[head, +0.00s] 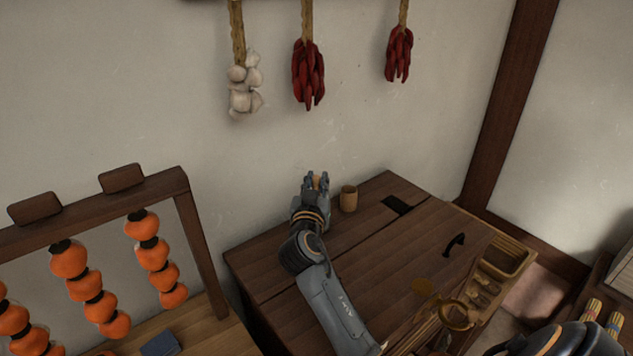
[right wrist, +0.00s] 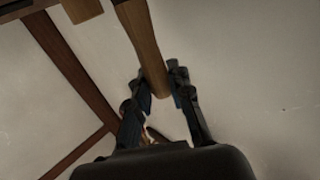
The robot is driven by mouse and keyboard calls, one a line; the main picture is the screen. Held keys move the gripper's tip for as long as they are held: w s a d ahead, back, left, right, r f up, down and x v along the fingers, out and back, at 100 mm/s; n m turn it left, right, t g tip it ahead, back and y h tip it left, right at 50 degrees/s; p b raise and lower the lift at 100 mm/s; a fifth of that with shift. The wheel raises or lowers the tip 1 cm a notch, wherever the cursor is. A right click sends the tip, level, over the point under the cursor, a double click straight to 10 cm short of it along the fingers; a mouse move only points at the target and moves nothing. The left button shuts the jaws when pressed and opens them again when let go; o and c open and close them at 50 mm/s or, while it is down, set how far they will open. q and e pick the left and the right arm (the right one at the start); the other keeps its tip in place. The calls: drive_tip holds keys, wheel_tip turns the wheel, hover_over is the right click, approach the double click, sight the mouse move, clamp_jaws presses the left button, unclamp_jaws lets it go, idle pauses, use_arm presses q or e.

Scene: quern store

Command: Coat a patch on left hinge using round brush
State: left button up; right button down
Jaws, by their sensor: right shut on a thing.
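My right gripper (head: 317,183) is over the back left part of a dark wooden chest (head: 390,255). It is shut on a brown wooden handle (right wrist: 146,45), seen between the fingers in the right wrist view; I take it for the round brush. Its bristles cannot be made out clearly. A flat black plate (head: 397,204), perhaps a hinge, lies on the seam of the chest top, right of the gripper. No second hinge is visible; my right arm covers part of the seam. My left gripper is not in view.
A wooden cup (head: 348,198) stands just right of the gripper. The chest top has a black handle (head: 454,244). Brass pieces (head: 455,315) and a compartmented wooden tray (head: 506,256) are at its front right. A rack of orange fruit (head: 151,255) stands left.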

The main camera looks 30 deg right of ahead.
drive_tip(key=shift+f+b, duration=0.45)
drive_tip(key=shift+b, duration=0.1)
idle(0.5)
